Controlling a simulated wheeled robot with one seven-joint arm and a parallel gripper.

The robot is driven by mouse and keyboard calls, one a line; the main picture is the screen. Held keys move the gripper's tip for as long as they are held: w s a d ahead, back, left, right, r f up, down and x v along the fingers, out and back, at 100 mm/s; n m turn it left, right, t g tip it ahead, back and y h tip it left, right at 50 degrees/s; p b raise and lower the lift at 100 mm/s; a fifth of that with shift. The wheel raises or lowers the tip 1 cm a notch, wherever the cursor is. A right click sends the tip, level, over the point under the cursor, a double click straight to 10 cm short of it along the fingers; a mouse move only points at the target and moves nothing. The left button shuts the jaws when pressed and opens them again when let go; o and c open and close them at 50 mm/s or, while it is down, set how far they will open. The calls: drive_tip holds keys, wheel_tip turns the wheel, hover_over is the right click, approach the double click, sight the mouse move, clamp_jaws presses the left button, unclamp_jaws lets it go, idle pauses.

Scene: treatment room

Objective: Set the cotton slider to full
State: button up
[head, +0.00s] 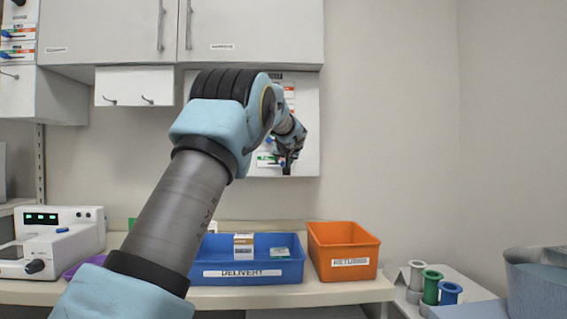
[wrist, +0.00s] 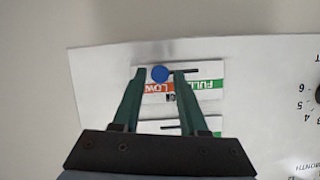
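A white wall panel (head: 307,112) carries slider labels; my arm covers much of it in the head view. In the wrist view, a slider's round blue knob (wrist: 159,75) sits at the left end of a dark slot. The slider's label (wrist: 210,94) has an orange LOW band towards the left and a green FULL band at the right. I cannot read a cotton name on it. My gripper (wrist: 159,71) is open, one green finger on each side of the knob, with gaps visible. In the head view my gripper (head: 288,158) is at the panel's lower part.
A second slider label (wrist: 150,127) lies beside the first, partly hidden by my gripper. A dial (wrist: 317,94) is at the right edge. Below the panel, a blue delivery bin (head: 280,270) and an orange returns bin (head: 345,243) stand on the counter.

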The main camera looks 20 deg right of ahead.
clamp_jaws()
idle(1.1)
